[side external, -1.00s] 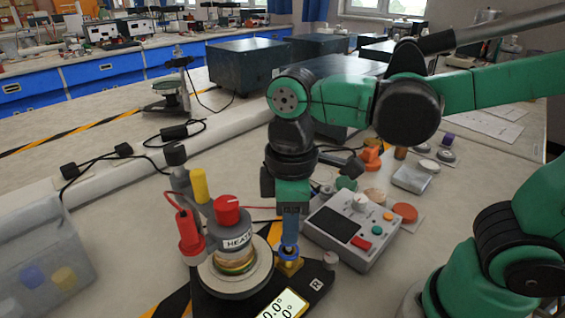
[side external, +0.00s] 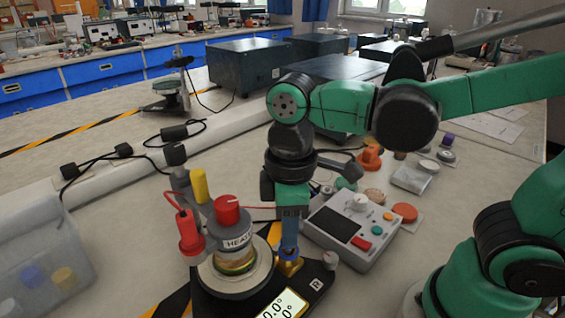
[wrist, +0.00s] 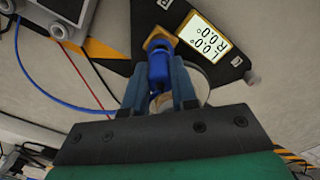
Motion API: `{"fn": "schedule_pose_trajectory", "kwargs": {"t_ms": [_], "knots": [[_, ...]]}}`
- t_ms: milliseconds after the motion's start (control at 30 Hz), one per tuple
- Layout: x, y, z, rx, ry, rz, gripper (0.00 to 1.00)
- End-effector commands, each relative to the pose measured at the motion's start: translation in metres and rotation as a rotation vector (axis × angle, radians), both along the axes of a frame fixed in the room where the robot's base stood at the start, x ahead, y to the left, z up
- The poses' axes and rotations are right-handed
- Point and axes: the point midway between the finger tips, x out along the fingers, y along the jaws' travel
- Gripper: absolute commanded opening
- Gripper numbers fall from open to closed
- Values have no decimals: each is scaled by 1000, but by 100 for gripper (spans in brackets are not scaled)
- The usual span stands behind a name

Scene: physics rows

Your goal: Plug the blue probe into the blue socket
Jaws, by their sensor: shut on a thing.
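My gripper (side external: 289,238) points down and is shut on the blue probe (wrist: 158,72), which sits between its two fingers in the wrist view. The blue socket (side external: 289,254) is a blue ring on a small brass block, on the black base right of the heater. In the wrist view the socket (wrist: 160,43) lies directly at the probe's tip, and the two look lined up. The probe's tip is at or in the ring; how deep it sits is hidden.
The heater (side external: 236,265) with a red knob stands just left of my gripper, with a red probe (side external: 189,232) beside it. A grey control box (side external: 352,230) stands close on the right. A clear bin (side external: 40,255) is at the far left.

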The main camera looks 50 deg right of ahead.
Motion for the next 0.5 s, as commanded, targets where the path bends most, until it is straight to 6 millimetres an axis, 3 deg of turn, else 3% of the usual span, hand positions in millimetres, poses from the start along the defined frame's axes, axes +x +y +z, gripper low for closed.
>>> {"fn": "schedule_pose_trajectory", "kwargs": {"t_ms": [500], "knots": [[0,0,-6,0,0,0,0]]}}
